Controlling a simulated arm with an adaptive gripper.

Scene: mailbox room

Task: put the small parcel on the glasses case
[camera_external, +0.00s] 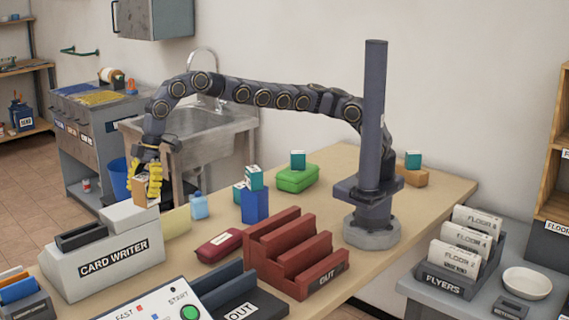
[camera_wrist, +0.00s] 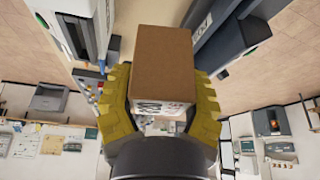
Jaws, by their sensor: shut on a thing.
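The small parcel is a brown cardboard box with a printed white side (camera_wrist: 160,62). It fills the middle of the wrist view, and part of it shows in the external view (camera_external: 141,192). My gripper (camera_external: 146,182) has its yellow fingers shut on the parcel's two sides. It holds the parcel up near the table's far left edge, behind the card writer. A dark red rounded case with a pale label (camera_external: 220,243), which looks like the glasses case, lies flat on the table left of the red rack. Its top is bare, and the gripper is apart from it, up to its left.
The card writer (camera_external: 105,260) stands at the left front. A blue bottle (camera_external: 199,206) and a blue box with teal cartons (camera_external: 255,203) stand behind the red case. The red OUT rack (camera_external: 292,252) is right of it. A green case (camera_external: 297,179) bears a teal carton.

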